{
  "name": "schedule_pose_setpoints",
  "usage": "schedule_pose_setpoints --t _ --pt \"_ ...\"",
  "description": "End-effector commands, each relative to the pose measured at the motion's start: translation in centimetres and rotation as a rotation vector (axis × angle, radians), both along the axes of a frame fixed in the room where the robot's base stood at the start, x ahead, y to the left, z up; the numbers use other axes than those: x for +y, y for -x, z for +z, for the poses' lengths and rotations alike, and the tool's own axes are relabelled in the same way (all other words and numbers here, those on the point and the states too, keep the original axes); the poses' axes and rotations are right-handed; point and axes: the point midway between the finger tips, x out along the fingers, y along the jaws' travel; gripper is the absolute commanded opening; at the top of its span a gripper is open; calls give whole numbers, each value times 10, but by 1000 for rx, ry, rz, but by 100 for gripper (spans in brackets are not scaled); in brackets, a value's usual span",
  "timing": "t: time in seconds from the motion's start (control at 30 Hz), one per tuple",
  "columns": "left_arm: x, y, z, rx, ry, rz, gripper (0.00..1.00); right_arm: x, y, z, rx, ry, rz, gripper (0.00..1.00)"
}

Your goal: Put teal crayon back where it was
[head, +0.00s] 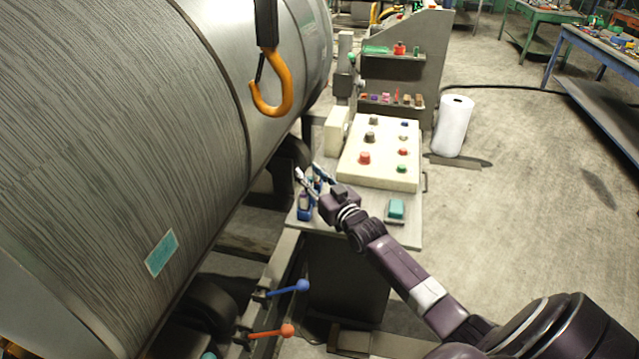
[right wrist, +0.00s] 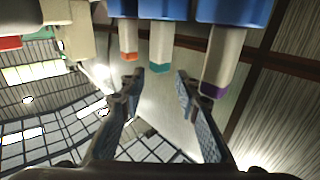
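In the right wrist view, which looks upside down, several pale crayons with coloured tips stand in blue holders (right wrist: 232,10). The teal crayon (right wrist: 161,45) is in the middle, with the orange-tipped crayon (right wrist: 128,40) to its left and the purple-tipped crayon (right wrist: 221,62) to its right. My right gripper (right wrist: 160,76) is open, with one fingertip on each side of the teal tip and visible gaps. In the head view, my right gripper (head: 311,173) is above the blue holder (head: 304,212) on the bench's left edge; the teal crayon is not distinguishable there. My left gripper is not visible.
A pale control box (head: 380,152) with several buttons stands right of the gripper. A teal block (head: 397,208) sits in front of it. A large drum (head: 120,120) fills the left, with an orange hook (head: 275,98) hanging before it. Blue (head: 290,288) and red (head: 272,332) levers are below.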

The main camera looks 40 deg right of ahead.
Motion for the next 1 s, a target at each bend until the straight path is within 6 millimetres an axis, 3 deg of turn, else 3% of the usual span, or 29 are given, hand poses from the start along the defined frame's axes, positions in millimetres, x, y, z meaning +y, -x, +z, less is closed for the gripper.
schedule_pose_setpoints --t 0.03,0.13,0.6,0.8,1.0 --pt "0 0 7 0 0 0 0 0 0 10 -1 0 0 30" --pt "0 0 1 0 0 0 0 1 16 1 3 -1 0 30" --pt "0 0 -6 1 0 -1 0 8 101 0 1 0 0 30" --pt "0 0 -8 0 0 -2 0 9 117 2 0 0 0 30" --pt "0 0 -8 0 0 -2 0 9 120 2 0 0 0 30"
